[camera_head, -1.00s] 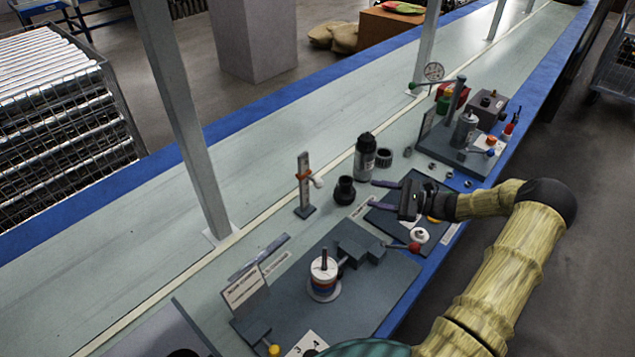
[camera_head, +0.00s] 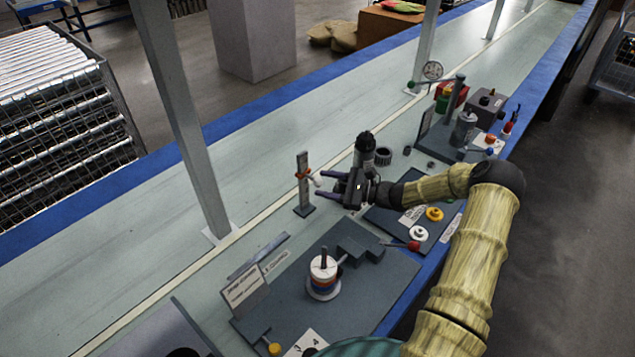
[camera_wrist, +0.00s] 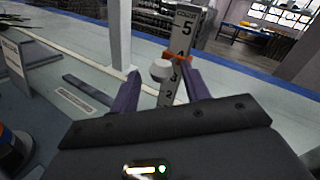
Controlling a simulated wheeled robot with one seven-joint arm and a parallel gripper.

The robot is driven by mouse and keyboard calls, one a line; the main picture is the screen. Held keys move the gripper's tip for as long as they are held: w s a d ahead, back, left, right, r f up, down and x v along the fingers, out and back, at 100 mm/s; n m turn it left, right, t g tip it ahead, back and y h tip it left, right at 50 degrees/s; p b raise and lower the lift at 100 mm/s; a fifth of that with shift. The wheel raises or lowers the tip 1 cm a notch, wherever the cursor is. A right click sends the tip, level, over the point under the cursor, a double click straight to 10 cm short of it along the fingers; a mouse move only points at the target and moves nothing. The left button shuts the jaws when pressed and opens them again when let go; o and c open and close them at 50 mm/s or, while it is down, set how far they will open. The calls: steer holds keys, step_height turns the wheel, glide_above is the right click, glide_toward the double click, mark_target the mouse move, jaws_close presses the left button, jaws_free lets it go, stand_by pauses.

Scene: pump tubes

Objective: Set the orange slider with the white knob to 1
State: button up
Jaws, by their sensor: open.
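The upright grey scale post (camera_head: 303,200) stands on the bench and carries the orange slider (camera_head: 302,174) with its white knob (camera_head: 317,181). In the wrist view the white knob (camera_wrist: 161,69) sticks out toward my gripper, and the orange slider (camera_wrist: 180,60) sits near the 4 on the numbered scale (camera_wrist: 187,24). The 5 is above it, the 3 and 2 below; the 1 is not visible. My gripper (camera_head: 322,184) is open in front of the post. Its two purple fingers (camera_wrist: 160,82) stand left and right of the knob in the picture; I cannot tell whether they touch it.
A dark bottle (camera_head: 365,145) and a black ribbed ring (camera_head: 383,156) stand just behind my gripper. A dark plate with a striped ring stack (camera_head: 323,275) lies nearer. A pale vertical pole (camera_head: 190,130) stands left of the scale. The bench between pole and scale is clear.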

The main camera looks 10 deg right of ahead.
mark_target(317, 182)
steer(key=shift+x, duration=1.5)
steer(key=shift+d, duration=0.1)
